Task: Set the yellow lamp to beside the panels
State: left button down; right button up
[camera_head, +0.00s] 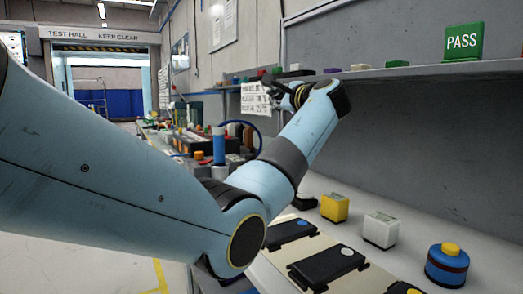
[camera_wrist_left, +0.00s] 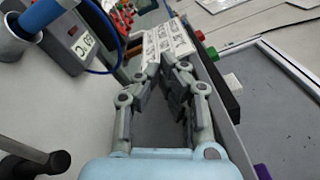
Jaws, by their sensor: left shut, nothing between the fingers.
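The yellow lamp (camera_head: 334,207), a small yellow block on a dark base, stands upright on the bench in the head view. The dark panels lie to its left and in front: one panel (camera_head: 288,232) is further back and another panel (camera_head: 328,265) nearer, each with a round button. My left gripper (camera_head: 276,92) is raised at shelf height, well above and behind the lamp. It is shut and empty; its fingers meet in the left wrist view (camera_wrist_left: 181,68). The lamp is not seen in that view. My right gripper is not in view.
A white block (camera_head: 381,229) and a blue-and-red round unit with a yellow top (camera_head: 447,264) stand right of the lamp. A shelf (camera_head: 400,72) with a green PASS sign (camera_head: 463,42) runs above. A printed white card (camera_head: 255,98) hangs beside my left gripper. Clutter fills the far bench.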

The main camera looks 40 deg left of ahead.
pick_arm(q)
jog(key=s+d+f+t+h+p, duration=0.4)
jog(key=s+d+t+h+p, duration=0.35)
jog(key=s+d+t, duration=0.3)
jog(key=s+d+f+m+g+h+p, duration=0.1)
jog(key=s+d+f+m+h+p, duration=0.15)
jog(key=s+f, duration=0.65)
jog(key=w+a+f, duration=0.1)
jog(key=w+a, duration=0.7)
jog(key=shift+n, duration=0.35)
